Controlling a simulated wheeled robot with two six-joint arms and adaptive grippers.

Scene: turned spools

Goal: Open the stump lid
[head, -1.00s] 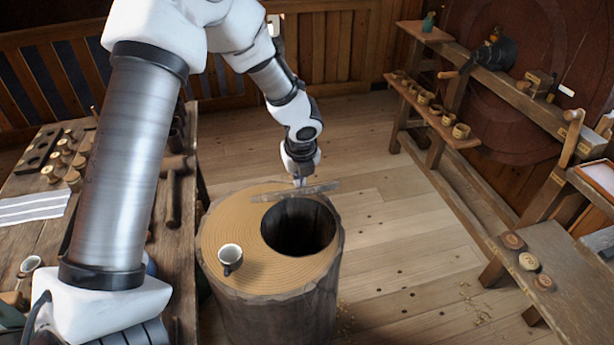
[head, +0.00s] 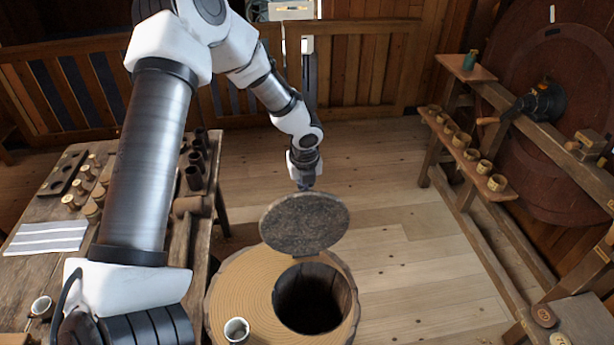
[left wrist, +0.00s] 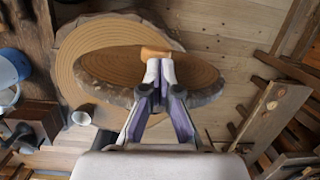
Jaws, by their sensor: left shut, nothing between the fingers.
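The stump (head: 235,290) stands at the lower middle of the head view, with a dark round opening (head: 312,300) in its ringed top. The lid (head: 304,223) is raised and tilted at the far side of the opening, its speckled grey underside facing the head. In the left wrist view the lid (left wrist: 205,75) shows its ringed upper face and a tan handle (left wrist: 155,52). My left gripper (head: 305,186) is behind the lid's upper edge. In the wrist view its fingertips (left wrist: 160,66) are together and empty by the handle; contact is unclear. My right gripper is not in view.
A white cup (head: 236,330) stands on the stump's top, left of the opening. A workbench (head: 40,265) with spools and a striped cloth (head: 45,238) is at the left. A shelf with several small cups (head: 465,155) runs along the right. Floor right of the stump is clear.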

